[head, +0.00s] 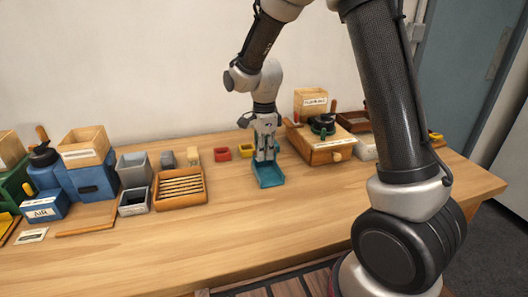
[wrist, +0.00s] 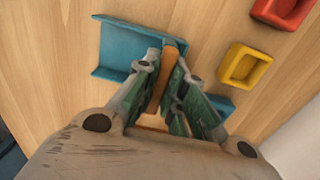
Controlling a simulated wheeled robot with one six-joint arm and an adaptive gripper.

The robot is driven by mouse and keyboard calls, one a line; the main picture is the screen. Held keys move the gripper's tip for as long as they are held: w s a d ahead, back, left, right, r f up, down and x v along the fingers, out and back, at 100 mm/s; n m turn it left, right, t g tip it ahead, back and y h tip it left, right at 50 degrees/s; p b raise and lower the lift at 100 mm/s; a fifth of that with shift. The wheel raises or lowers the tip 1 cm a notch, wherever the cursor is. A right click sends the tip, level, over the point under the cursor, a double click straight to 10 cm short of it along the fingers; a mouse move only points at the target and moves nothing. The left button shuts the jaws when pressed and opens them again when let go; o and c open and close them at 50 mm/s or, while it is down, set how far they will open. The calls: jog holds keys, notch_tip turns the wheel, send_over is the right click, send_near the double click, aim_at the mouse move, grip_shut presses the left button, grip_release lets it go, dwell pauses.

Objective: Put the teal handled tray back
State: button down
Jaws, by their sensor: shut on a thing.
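The teal handled tray (head: 268,179) is at the middle of the wooden table in the head view, right under my gripper (head: 265,158). In the wrist view the teal tray (wrist: 117,52) shows its flat pan and raised edges, with part of it hidden behind my fingers. My gripper (wrist: 164,85) points down and is shut on the tray's orange-brown handle (wrist: 172,57). I cannot tell whether the tray touches the table or hangs just above it.
A yellow bin (head: 245,150) and a red bin (head: 222,153) stand left of the tray. A wooden box of slats (head: 180,200) lies further left. A wooden drawer box (head: 318,157) is close on the right. The table's front is clear.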

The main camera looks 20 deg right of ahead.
jog(key=c, duration=1.5)
grip_release()
jog(key=shift+f, duration=0.1)
notch_tip(320, 180, up, 12)
jog(key=f, duration=0.1)
jog(key=s+d+r+n+t, duration=0.2)
jog(key=s+d+r+n, duration=0.6)
jog(key=s, duration=0.3)
jog(key=s+d+n+t, duration=0.1)
jog(key=s+d+n, duration=0.2)
jog(key=s+n, duration=0.2)
jog(key=s+d+n+t, duration=0.1)
jog(key=s+d+n, duration=0.3)
jog(key=s, duration=0.6)
jog(key=shift+f+n, duration=0.2)
jog(key=shift+n, duration=0.3)
